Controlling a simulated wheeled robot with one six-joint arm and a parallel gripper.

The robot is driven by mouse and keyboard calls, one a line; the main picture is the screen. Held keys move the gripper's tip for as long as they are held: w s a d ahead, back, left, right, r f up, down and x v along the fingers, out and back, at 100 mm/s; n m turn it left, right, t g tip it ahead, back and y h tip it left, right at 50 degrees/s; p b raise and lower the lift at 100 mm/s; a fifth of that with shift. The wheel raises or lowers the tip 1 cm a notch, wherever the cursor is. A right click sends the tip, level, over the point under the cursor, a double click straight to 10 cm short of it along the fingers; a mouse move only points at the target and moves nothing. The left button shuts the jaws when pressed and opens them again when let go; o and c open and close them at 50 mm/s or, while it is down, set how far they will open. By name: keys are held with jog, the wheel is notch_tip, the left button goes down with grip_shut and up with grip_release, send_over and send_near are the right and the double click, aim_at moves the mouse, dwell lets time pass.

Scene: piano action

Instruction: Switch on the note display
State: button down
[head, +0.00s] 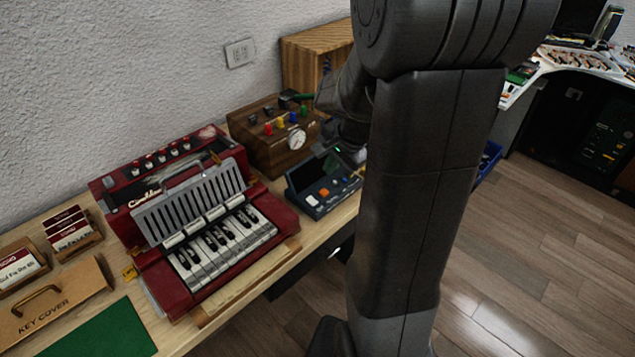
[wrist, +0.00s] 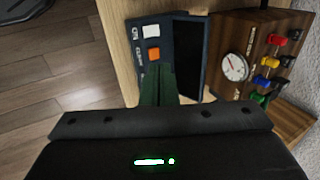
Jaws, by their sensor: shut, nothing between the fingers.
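The note display is a dark blue box (head: 316,208) with a dark screen (head: 307,172), standing on the bench right of the red keyboard instrument. Its front panel carries a white button (head: 312,200), an orange button (head: 324,192) and a blue one. In the wrist view the white button (wrist: 150,31), the orange button (wrist: 153,54) and the dark screen (wrist: 189,55) show. My gripper (wrist: 158,68) is shut and empty, its dark green fingers over the panel, with the tips just below the orange button in the picture. I cannot tell whether they touch. The panel part behind the fingers is hidden.
A wooden box with a gauge and coloured knobs (head: 272,142) stands behind the display; it shows in the wrist view too (wrist: 252,45). The red keyboard instrument (head: 185,285) is to the left. A blue bin (head: 488,160) is to the right. My arm blocks the middle right.

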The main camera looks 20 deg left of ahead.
aim_at(311, 196)
jog(key=shift+s, duration=0.1)
jog(key=x, duration=1.4)
jog(key=shift+a+r+h+p, duration=0.15)
jog(key=shift+h+p, duration=0.15)
jog(key=shift+p, duration=0.65)
jog(key=shift+f+b, duration=0.3)
jog(key=shift+b, duration=0.05)
